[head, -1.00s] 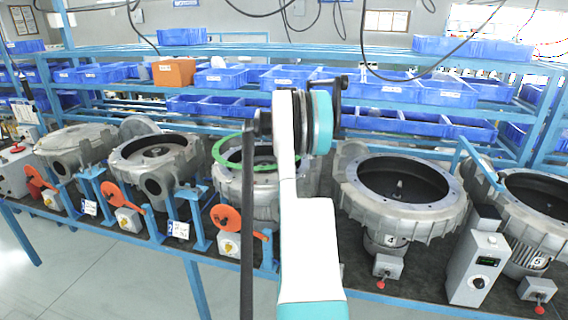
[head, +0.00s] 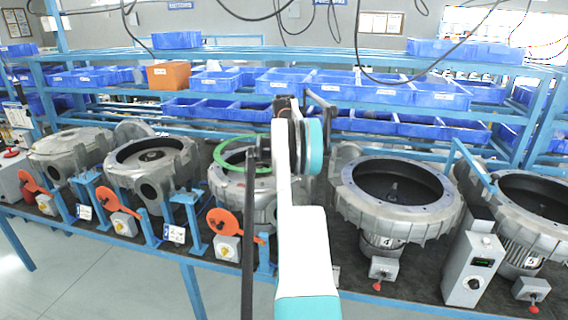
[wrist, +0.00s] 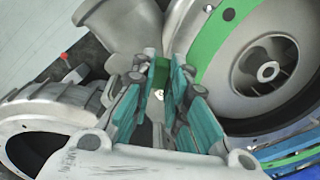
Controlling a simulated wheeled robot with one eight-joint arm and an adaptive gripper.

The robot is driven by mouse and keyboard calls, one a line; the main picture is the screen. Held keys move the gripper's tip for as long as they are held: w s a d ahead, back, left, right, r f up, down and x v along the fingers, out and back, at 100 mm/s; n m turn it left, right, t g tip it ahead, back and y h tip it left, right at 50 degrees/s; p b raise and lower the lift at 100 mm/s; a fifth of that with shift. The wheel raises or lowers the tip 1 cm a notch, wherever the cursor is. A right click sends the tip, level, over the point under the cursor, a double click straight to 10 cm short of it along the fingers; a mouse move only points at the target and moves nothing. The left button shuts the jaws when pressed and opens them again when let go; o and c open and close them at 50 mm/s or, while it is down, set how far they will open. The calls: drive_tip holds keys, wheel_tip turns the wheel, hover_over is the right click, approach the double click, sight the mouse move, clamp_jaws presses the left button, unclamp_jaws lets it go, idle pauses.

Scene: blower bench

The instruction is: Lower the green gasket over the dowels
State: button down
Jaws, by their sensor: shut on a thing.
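The green gasket (head: 216,160) is a thin ring over the third blower housing (head: 232,190) in the head view. In the wrist view, the gasket (wrist: 211,48) shows as a wide green band along the housing rim, with a dark round spot in it. My gripper (wrist: 160,90) is shut on the gasket's near edge, with a green piece between the teal fingers. In the head view my arm hides the gripper and the ring's right side. I cannot make out the dowels, or whether the gasket touches the rim.
A housing with a fan hub (wrist: 268,72) lies under the ring. Other blowers stand close on both sides, including blower 4 (head: 400,190). Orange levers (head: 228,222) stand along the front edge. Shelves of blue bins (head: 335,88) rise behind.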

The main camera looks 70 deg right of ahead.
drive_tip(key=shift+f+b, duration=0.95)
drive_tip(key=shift+f, duration=0.95)
drive_tip(key=shift+f+b, duration=1.05)
drive_tip(key=shift+f, duration=0.4)
idle(2.4)
drive_tip(key=c, duration=1.5)
unclamp_jaws()
drive_tip(key=shift+r, duration=0.1)
wheel_tip(320, 180, up, 12)
drive_tip(key=shift+s+f, duration=0.1)
drive_tip(key=shift+a, duration=0.1)
